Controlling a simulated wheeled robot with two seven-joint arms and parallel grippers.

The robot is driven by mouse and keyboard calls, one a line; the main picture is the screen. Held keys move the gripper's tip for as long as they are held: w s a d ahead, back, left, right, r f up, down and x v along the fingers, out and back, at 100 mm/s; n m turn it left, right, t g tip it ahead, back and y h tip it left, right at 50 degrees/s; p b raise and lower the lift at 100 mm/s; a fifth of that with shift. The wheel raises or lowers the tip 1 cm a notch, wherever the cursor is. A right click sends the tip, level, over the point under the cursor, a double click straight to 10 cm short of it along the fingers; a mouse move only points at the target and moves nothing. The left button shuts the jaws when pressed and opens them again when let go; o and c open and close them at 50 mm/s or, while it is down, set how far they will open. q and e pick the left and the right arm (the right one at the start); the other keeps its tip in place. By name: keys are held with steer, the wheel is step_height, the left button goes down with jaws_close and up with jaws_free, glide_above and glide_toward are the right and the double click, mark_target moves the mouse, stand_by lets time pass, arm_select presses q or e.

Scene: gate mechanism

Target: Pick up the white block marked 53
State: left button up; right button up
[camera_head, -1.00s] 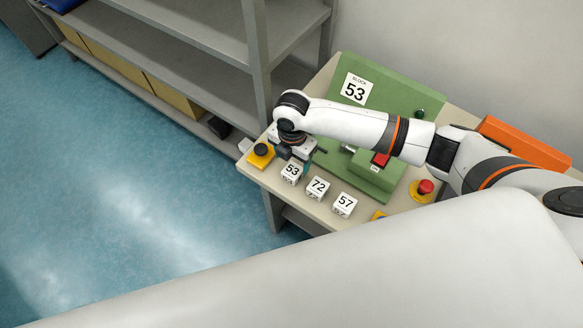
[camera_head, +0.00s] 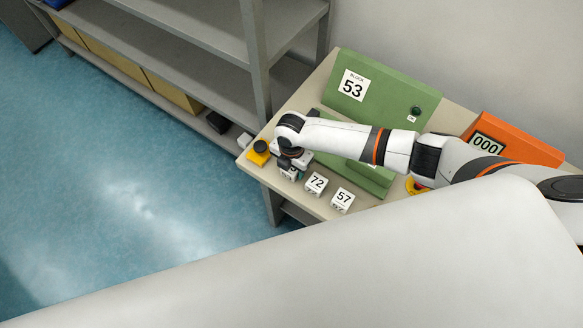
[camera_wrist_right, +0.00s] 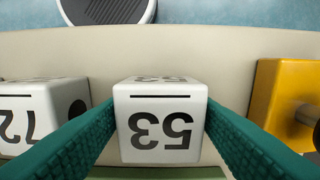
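The white block marked 53 (camera_wrist_right: 160,122) fills the middle of the right wrist view, its number upside down there. My right gripper (camera_wrist_right: 161,115) has one teal finger against each side of it, with no visible gap. In the head view the block (camera_head: 288,173) is mostly hidden under my right gripper (camera_head: 291,164), at the front left of the table. It appears to be resting on the tabletop. My left gripper is not in view.
White blocks marked 72 (camera_head: 316,184) and 57 (camera_head: 342,199) stand to the right. A yellow box with a black knob (camera_head: 259,152) is close on the left. A green panel labelled block 53 (camera_head: 375,92) and an orange 000 display (camera_head: 515,143) stand behind.

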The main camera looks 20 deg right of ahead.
steer(key=c, duration=0.8)
